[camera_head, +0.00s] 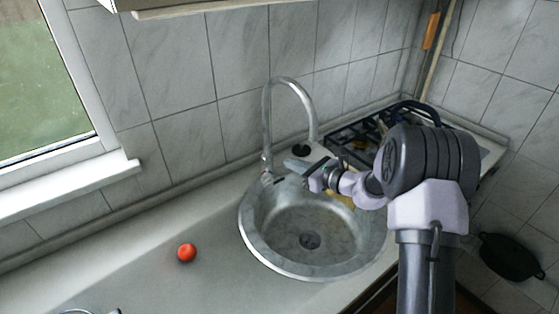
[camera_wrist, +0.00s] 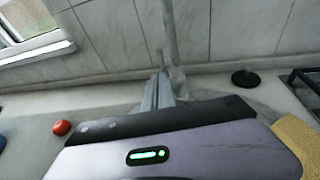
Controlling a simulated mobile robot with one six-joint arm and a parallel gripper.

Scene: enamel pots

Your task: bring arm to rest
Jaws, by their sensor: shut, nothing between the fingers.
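My arm comes in from the right in the head view and reaches left over the round metal sink (camera_head: 262,249). My gripper (camera_head: 284,170) is shut and empty, near the base of the tall faucet (camera_head: 266,120). In the wrist view the closed fingers of my gripper (camera_wrist: 158,92) point toward the tiled wall, with the faucet (camera_wrist: 172,35) just beyond them. I cannot tell whether the fingers touch the faucet.
A red round fruit (camera_head: 187,252) lies on the counter (camera_head: 150,282) left of the sink; the counter around it is clear. A stove (camera_head: 345,146) stands behind my arm. A dark pot (camera_head: 508,257) is at the lower right. A window (camera_head: 40,80) is at left.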

